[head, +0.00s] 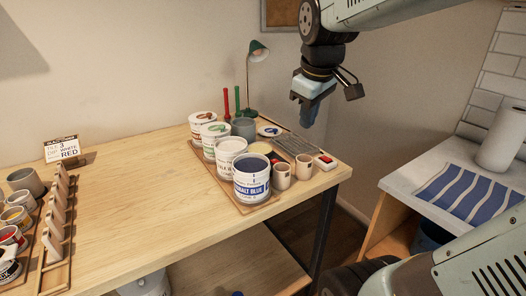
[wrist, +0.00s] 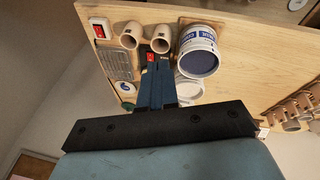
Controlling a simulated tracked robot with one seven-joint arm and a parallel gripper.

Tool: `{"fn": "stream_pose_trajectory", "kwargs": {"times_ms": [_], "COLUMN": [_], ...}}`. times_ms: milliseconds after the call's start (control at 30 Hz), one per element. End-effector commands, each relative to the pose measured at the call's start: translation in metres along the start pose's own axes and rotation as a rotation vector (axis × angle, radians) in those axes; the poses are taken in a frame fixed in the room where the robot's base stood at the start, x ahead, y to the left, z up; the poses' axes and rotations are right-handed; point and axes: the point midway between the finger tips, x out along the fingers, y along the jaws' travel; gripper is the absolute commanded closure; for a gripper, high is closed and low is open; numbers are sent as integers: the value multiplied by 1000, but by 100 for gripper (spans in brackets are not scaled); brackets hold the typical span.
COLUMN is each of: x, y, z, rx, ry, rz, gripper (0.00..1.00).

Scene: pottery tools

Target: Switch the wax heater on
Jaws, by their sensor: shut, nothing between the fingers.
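My gripper (head: 305,114) is shut and empty, pointing down above the right part of the wooden table. In the wrist view its blue fingers (wrist: 158,72) are together, their tips appearing just beside a small red switch (wrist: 151,57) with a dark label next to it. A round yellowish pan (head: 260,148), which looks like the wax heater, sits behind two cups in the head view. A second red rocker switch (head: 326,160) on a white block is at the table's right end; it also shows in the wrist view (wrist: 100,29). I cannot read either switch's position.
Two beige cups (head: 282,176) and a cobalt blue can (head: 252,178) stand in front of the pan. More cans (head: 215,138) line a tray to the left. A grey rack (head: 294,143) and green lamp (head: 256,50) are behind. The table's middle is clear.

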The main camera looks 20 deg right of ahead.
Motion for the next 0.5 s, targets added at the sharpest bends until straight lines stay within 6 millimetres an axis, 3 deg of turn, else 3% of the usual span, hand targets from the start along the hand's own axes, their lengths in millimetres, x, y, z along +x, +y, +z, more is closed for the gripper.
{"fn": "stream_pose_trajectory", "kwargs": {"times_ms": [267, 500], "x": [31, 71], "y": [32, 57], "z": [-59, -104], "rx": [-427, -795], "ry": [-113, -166], "rz": [-90, -211], "gripper": [100, 100]}}
